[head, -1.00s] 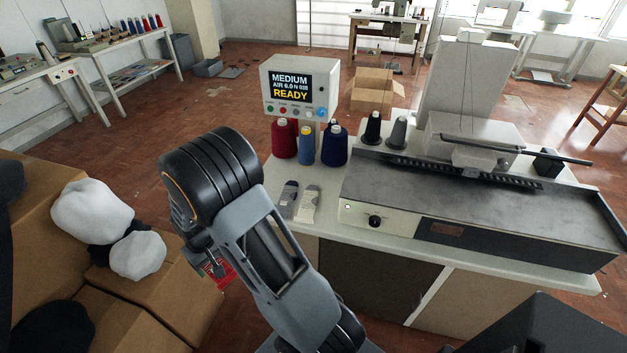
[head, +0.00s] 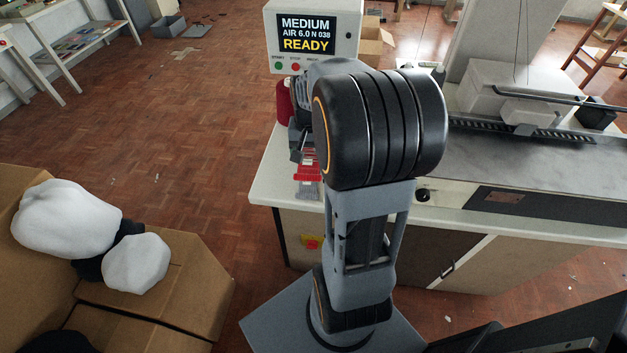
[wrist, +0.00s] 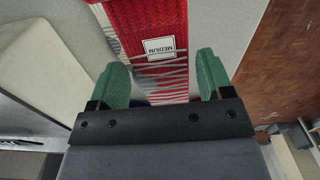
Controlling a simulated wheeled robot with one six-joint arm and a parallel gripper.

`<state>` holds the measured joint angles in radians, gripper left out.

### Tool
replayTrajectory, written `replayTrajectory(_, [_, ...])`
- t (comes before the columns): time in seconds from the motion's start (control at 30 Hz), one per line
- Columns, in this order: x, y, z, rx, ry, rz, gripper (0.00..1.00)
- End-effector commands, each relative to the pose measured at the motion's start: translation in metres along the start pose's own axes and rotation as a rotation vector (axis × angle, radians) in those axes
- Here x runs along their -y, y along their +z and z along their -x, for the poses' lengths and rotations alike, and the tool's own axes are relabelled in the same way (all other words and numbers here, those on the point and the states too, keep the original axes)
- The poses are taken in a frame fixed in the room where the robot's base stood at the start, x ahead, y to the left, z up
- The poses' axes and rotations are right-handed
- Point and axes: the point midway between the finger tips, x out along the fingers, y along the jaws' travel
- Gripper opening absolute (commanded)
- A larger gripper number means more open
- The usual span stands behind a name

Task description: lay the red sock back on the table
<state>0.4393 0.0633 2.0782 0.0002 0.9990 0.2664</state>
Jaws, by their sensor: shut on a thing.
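The red sock (wrist: 150,17) lies between the green fingertips of my gripper (wrist: 161,72) in the wrist view. It has a white MEDIUM label and a red-and-pale striped part. My gripper is shut on it. In the head view a piece of the red sock (head: 308,172) shows over the left end of the white table (head: 268,186). My arm hides most of the gripper there. I cannot tell whether the sock touches the tabletop.
The control box (head: 342,35) reads MEDIUM and READY behind my arm. A red thread cone (head: 283,100) stands below it. The flat grey machine (head: 540,170) fills the table's right side. Cardboard boxes (head: 205,290) with white bundles (head: 65,220) stand at left.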

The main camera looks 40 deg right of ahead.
Motion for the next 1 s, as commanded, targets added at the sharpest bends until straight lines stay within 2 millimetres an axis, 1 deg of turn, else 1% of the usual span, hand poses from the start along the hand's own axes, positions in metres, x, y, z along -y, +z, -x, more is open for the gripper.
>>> replayTrajectory(0.03, [-0.008, 0.000, 0.002, -0.003, -0.001, -0.033, 0.47])
replayTrajectory(0.07, [-0.011, 0.001, 0.003, -0.002, -0.001, -0.048, 0.47])
replayTrajectory(0.17, [-0.010, 0.000, 0.004, 0.001, 0.000, -0.076, 0.47])
replayTrajectory(0.27, [0.006, -0.006, -0.002, 0.004, 0.001, -0.083, 0.47])
replayTrajectory(0.4, [0.040, -0.018, -0.018, 0.005, 0.002, -0.079, 0.47])
replayTrajectory(0.53, [0.070, -0.029, -0.032, 0.004, 0.001, -0.079, 0.47])
replayTrajectory(0.6, [0.078, -0.032, -0.047, 0.005, 0.002, -0.082, 0.47])
replayTrajectory(0.73, [0.093, -0.038, -0.065, 0.003, 0.001, -0.083, 0.47])
replayTrajectory(0.87, [0.101, -0.041, -0.075, 0.002, 0.001, -0.083, 0.47])
replayTrajectory(1.0, [0.105, -0.043, -0.079, 0.000, 0.000, -0.083, 0.47])
